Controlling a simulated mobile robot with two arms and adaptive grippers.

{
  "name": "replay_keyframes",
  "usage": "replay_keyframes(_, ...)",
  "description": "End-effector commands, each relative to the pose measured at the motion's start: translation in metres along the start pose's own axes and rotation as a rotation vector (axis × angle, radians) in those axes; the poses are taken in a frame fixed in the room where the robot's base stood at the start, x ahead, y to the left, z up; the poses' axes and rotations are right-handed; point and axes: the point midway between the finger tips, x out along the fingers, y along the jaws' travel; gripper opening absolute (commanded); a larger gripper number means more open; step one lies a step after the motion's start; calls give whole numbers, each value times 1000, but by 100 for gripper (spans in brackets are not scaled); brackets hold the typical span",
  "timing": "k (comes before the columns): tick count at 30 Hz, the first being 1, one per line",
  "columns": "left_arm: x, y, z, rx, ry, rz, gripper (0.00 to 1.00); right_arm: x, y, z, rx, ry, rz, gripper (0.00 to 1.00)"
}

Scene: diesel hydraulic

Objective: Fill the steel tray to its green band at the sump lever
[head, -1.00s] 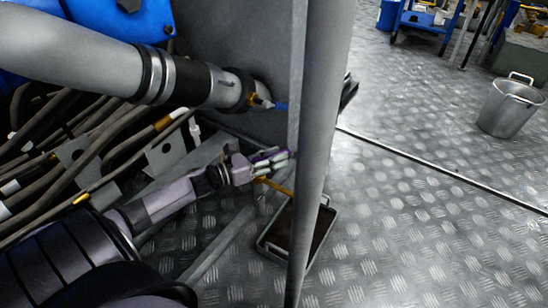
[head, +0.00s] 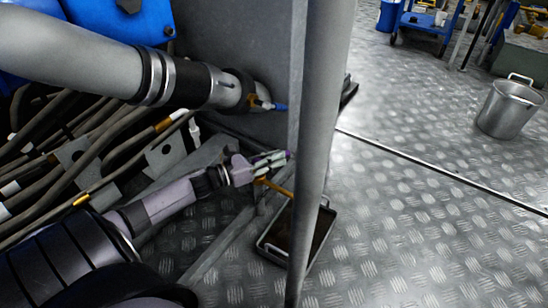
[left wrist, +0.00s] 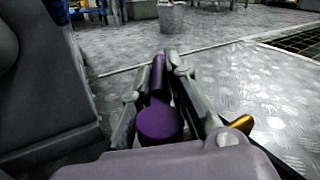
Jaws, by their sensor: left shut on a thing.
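The steel tray (head: 268,244) lies on the floor, with a dark surface inside and part of it hidden behind a grey post. I cannot make out a green band or the fill level. A brass-coloured spout (head: 277,187) points down toward the tray; a brass end also shows in the left wrist view (left wrist: 241,123). My left gripper (head: 276,160) is just above the spout, shut on a purple lever. The purple lever (left wrist: 157,122) lies between both fingers in the left wrist view. My right gripper is not in view.
The grey post (head: 316,150) stands close to the right of my left gripper. A large pipe (head: 110,65) runs above my left arm, with several hoses (head: 60,165) below it. A steel bucket (head: 507,110) stands at right. The floor between is clear.

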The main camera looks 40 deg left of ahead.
Motion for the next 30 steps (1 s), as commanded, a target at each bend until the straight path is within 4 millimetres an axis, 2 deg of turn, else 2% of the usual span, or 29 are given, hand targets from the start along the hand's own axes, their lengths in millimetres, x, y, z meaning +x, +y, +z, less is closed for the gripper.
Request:
replay_keyframes(11,0,0,2,-3,-7,29,0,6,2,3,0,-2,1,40)
replay_keyframes(21,-1,9,5,-8,-47,226,0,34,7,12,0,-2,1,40)
replay_keyframes(30,-4,19,4,-5,-83,413,0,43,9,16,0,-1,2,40)
